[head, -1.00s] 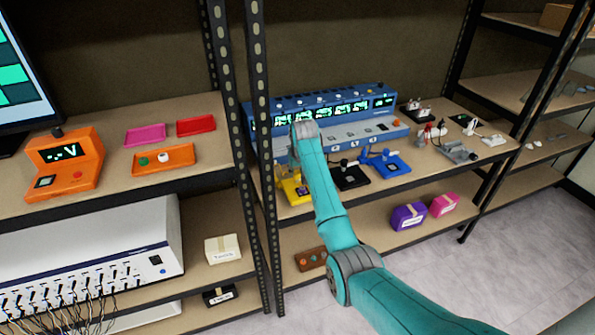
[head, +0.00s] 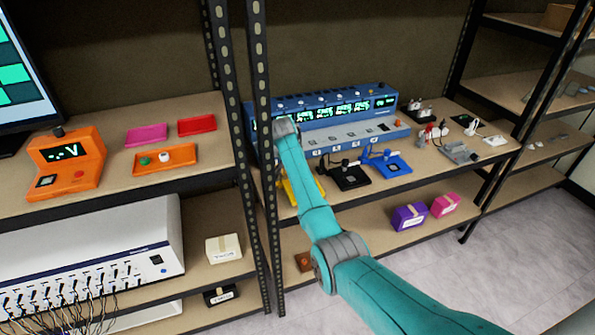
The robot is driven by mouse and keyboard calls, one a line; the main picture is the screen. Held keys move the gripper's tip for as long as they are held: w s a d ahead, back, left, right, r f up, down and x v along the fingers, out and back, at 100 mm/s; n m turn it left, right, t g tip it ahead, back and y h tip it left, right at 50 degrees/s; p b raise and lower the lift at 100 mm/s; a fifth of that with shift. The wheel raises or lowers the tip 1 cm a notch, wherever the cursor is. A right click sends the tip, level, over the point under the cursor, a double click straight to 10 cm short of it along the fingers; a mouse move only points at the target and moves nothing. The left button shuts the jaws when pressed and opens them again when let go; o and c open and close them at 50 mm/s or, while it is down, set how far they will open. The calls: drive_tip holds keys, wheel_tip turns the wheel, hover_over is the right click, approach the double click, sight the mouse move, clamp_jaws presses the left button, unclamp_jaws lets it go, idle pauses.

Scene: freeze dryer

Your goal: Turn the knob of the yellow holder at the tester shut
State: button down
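The yellow holder (head: 290,191) lies on the middle shelf in front of the left end of the blue tester (head: 351,131). Only parts of its yellow base show on both sides of my teal arm. Its knob is hidden behind the arm.
A black holder (head: 350,178) and a blue holder (head: 391,167) lie just right of the yellow one. A perforated shelf post (head: 261,120) stands close on the left. Purple (head: 409,217) and pink (head: 445,205) boxes are on the shelf below.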

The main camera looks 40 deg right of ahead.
drive_tip(key=shift+m, duration=0.3)
drive_tip(key=c, duration=0.9)
unclamp_jaws()
wheel_tip(320, 180, up, 10)
drive_tip(key=shift+f, duration=0.1)
